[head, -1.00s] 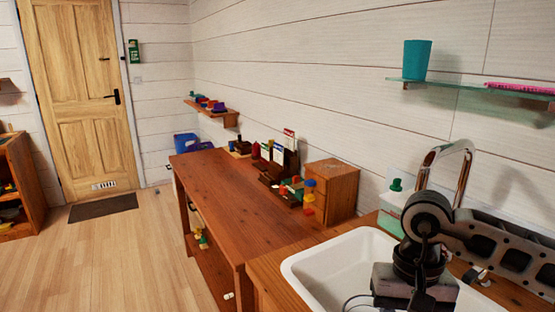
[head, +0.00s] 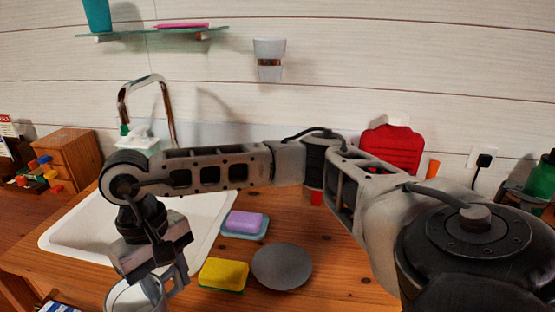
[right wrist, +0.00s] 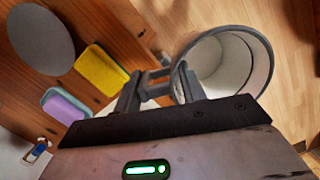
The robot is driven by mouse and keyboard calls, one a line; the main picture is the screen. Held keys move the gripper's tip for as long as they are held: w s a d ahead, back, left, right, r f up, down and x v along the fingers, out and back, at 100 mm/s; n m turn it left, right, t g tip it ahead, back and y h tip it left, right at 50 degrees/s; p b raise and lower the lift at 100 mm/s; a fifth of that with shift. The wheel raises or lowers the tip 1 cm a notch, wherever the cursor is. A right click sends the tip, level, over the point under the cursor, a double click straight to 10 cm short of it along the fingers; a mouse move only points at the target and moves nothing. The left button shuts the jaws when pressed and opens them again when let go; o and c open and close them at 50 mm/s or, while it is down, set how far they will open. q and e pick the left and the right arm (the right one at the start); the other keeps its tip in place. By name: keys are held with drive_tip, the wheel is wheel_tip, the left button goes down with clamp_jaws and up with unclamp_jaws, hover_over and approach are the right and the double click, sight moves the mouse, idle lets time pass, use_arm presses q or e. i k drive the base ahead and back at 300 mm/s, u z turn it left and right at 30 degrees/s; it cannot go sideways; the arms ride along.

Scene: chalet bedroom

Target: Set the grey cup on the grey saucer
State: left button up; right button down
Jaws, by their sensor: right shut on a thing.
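The grey cup (head: 122,296), with a pale inside, is at the bottom left of the head view, partly cut off by the frame. My right gripper (head: 170,281) is shut on its side; in the right wrist view the cup (right wrist: 262,62) shows with its mouth open beside the fingers (right wrist: 158,88). Exactly where the fingers grip is unclear. The grey saucer (head: 282,266) lies flat and empty on the wooden counter, to the right of the gripper and apart from the cup. The saucer (right wrist: 40,36) is at upper left in the wrist view. My left gripper is out of view.
A yellow sponge (head: 223,273) lies between the gripper and the saucer. A purple soap (head: 245,222) on a bluish dish sits behind it. The white sink (head: 80,235) and tap (head: 165,105) are behind left. Below the cup, the wrist view shows floor (right wrist: 290,110).

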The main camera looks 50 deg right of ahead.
sight(280, 272)
drive_tip(key=u, duration=1.2)
drive_tip(key=i, duration=0.95)
drive_tip(key=z, duration=2.9)
